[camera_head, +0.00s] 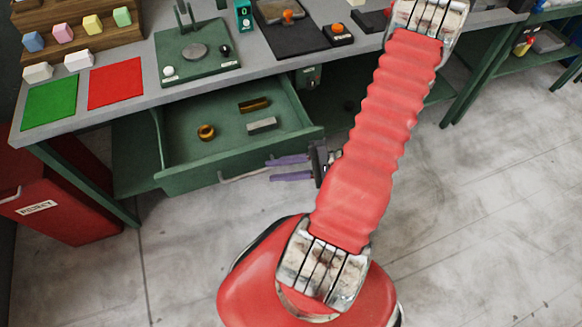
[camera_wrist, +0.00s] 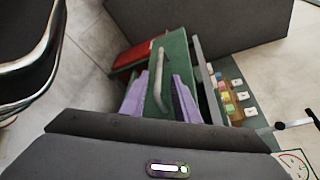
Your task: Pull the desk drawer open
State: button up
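The green desk drawer (camera_head: 185,178) stands pulled out from under the grey desk top, with its inside in view. It holds a brass ring (camera_head: 206,131), a brown-gold block (camera_head: 254,104) and a grey bar (camera_head: 262,125). Its grey bar handle (camera_head: 240,176) is on the front panel and also shows in the wrist view (camera_wrist: 159,85). My gripper (camera_head: 270,168) is at the right end of the handle, its two purple fingers spread apart. In the wrist view my gripper (camera_wrist: 160,78) has one finger on each side of the handle, with gaps. Contact with the handle is not visible.
A red reject bin (camera_head: 70,205) stands left of the drawer. The desk top carries a green mat (camera_head: 50,103), a red mat (camera_head: 116,83), a wooden rack (camera_head: 75,32) with coloured blocks, and small devices. The floor in front of the drawer is clear.

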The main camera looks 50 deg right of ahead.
jog(key=shift+v, duration=1.8)
